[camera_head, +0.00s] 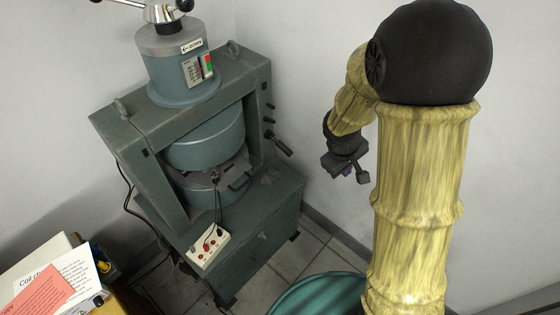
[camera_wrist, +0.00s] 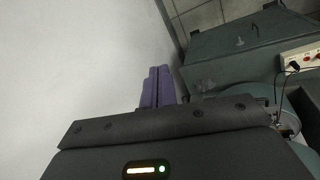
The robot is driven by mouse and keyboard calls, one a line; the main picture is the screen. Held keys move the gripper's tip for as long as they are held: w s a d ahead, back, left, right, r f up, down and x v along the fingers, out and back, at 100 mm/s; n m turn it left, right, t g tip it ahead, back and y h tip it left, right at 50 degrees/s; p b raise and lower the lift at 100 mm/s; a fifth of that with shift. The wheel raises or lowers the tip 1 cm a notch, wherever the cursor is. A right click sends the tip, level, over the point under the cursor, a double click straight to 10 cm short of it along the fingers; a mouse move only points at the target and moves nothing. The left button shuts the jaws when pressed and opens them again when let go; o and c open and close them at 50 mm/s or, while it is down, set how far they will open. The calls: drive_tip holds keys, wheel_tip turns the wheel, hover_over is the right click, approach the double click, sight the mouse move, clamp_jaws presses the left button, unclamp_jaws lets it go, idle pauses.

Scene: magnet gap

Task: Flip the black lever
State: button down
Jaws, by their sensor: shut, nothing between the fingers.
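The black lever (camera_head: 279,146) sticks out from the right side of the large grey-green magnet machine (camera_head: 257,85) in the head view, angled down to the right. My gripper (camera_head: 362,176) is to the right of the lever and apart from it, with bare wall behind it in the picture. Its purple fingers (camera_wrist: 158,86) are together and empty in the wrist view. I cannot make out the lever clearly in the wrist view.
Small black knobs (camera_head: 269,112) sit above the lever. A white socket box with red terminals (camera_head: 207,246) is on the machine's base; it also shows in the wrist view (camera_wrist: 301,58). Papers (camera_head: 45,285) lie at lower left. A teal round surface (camera_head: 315,297) is at the bottom.

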drive_tip(key=w+a+f+n+t+h+b, duration=0.1)
drive_tip(key=w+a+f+n+b, duration=0.1)
drive_tip(key=w+a+f+n, duration=0.3)
drive_tip(key=w+a+f+n+t+h+b, duration=0.1)
drive_tip(key=w+a+f+n+t+b, duration=0.2)
drive_tip(key=w+f, duration=0.35)
drive_tip(key=n+t+y+b, duration=0.15)
drive_tip(key=n+t, duration=0.25)
drive_tip(key=n, duration=0.7)
approach(281, 147)
wheel_tip(281, 147, down, 3)
drive_tip(key=s, duration=0.2)
drive_tip(key=shift+a+r+h+b, duration=0.25)
drive_tip(key=shift+a+b, duration=0.1)
drive_tip(key=shift+a, duration=0.05)
drive_tip(key=x, duration=1)
drive_tip(key=shift+f+p, duration=0.15)
drive_tip(key=shift+p, duration=0.25)
drive_tip(key=shift+s+d+g, duration=0.1)
drive_tip(key=shift+d+g, duration=0.15)
drive_tip(key=shift+g, duration=0.05)
